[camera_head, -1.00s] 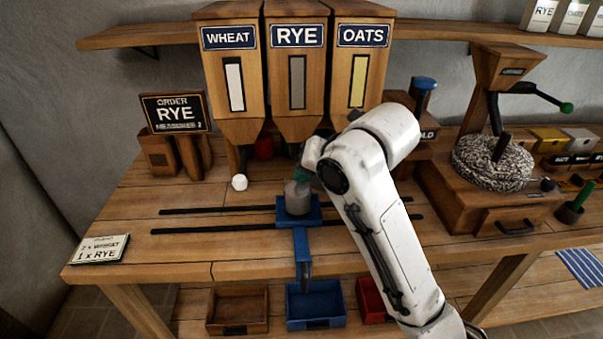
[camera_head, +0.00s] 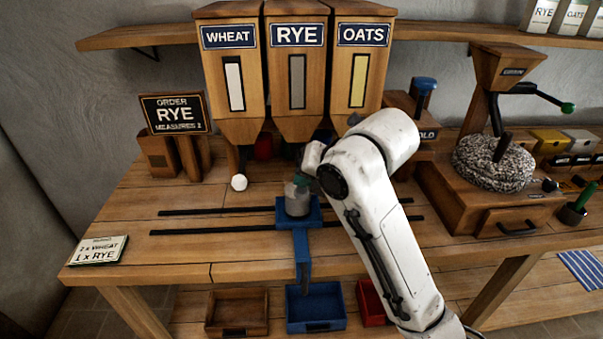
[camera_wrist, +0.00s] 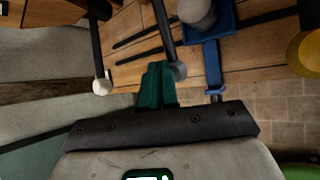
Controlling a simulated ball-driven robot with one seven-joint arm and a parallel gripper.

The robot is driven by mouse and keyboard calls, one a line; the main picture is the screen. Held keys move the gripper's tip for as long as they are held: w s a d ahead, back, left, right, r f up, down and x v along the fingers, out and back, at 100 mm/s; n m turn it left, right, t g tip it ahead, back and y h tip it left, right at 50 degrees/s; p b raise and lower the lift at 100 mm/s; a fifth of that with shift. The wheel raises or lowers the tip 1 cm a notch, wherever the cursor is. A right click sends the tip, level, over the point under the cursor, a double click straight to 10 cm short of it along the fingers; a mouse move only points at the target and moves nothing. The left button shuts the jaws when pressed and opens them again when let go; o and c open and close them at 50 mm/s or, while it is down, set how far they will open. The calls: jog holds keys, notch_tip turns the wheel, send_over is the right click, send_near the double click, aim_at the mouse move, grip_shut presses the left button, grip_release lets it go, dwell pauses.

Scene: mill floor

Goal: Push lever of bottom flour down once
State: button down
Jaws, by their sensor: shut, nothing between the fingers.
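A card (camera_head: 97,250) at the table's left lists 2 x WHEAT, then 1 x RYE at the bottom. The RYE dispenser (camera_head: 298,75) stands between the WHEAT (camera_head: 231,80) and OATS (camera_head: 360,75) dispensers. In the wrist view, a dark lever with a grey ball (camera_wrist: 178,71) is close beside my gripper's green fingers (camera_wrist: 157,88); I cannot tell whether they touch. The wheat lever's white ball (camera_head: 239,182) is further left and also shows in the wrist view (camera_wrist: 102,86). My gripper (camera_head: 301,180) is shut and empty below the RYE dispenser, partly hidden by my arm.
A grey cup (camera_head: 297,203) stands on a blue carriage (camera_head: 285,216) on dark rails, just below my gripper. A grinder (camera_head: 507,65) stands at right, with a green-knobbed crank. Wooden, blue and red bins lie below the table.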

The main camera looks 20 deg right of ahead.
jog(key=shift+f+b, duration=0.3)
jog(key=shift+f, duration=0.2)
dwell(0.3)
jog(key=shift+r, duration=0.2)
dwell(0.4)
jog(key=shift+r+p, duration=2.3)
jog(key=shift+r, duration=0.55)
jog(key=shift+r, duration=0.15)
notch_tip(320, 180, up, 5)
jog(key=p, duration=0.3)
jog(key=shift+p, duration=0.4)
jog(key=shift+f, duration=0.25)
